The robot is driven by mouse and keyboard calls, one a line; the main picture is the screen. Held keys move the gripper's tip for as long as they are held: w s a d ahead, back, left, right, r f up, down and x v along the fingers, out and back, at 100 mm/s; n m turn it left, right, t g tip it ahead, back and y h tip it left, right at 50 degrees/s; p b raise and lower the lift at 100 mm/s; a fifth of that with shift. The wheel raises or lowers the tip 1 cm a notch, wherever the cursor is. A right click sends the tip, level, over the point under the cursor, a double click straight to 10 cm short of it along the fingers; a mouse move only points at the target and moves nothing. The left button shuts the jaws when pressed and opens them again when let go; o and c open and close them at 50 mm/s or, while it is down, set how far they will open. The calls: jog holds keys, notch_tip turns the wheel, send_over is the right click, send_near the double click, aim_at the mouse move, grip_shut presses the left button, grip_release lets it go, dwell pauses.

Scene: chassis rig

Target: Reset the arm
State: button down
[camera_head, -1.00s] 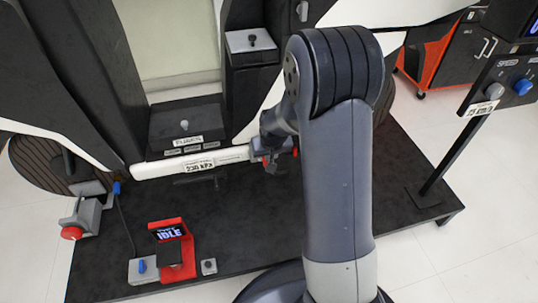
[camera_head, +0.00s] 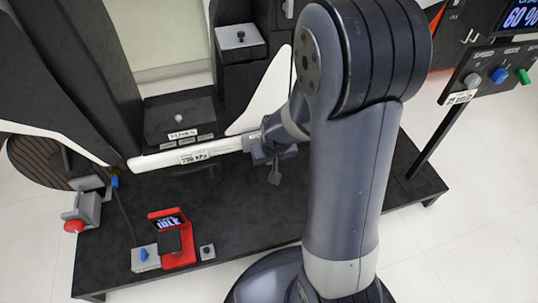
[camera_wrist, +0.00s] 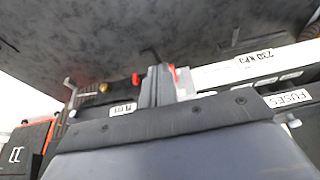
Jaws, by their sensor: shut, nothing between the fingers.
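My gripper (camera_head: 273,172) hangs at the end of my bent arm, just right of the end of a white bar with a "230 kPa" label (camera_head: 197,157). The dark fingertips point down over the black platform. In the wrist view my gripper (camera_wrist: 158,85) shows as grey fingers in the middle, with small red parts on both sides. It is shut and holds nothing. My large grey arm link covers the right of the platform in the head view.
The black platform (camera_head: 225,210) holds a red stand with a small screen (camera_head: 168,222) at front left. A red-knobbed grey device (camera_head: 75,226) is at far left. A fuse box (camera_head: 178,120) stands behind the bar. A control panel (camera_head: 492,77) stands right.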

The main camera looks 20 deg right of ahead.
jog(key=w+f+b, duration=0.5)
jog(key=w+f, duration=0.1)
jog(key=w, duration=0.5)
jog(key=shift+f, duration=0.4)
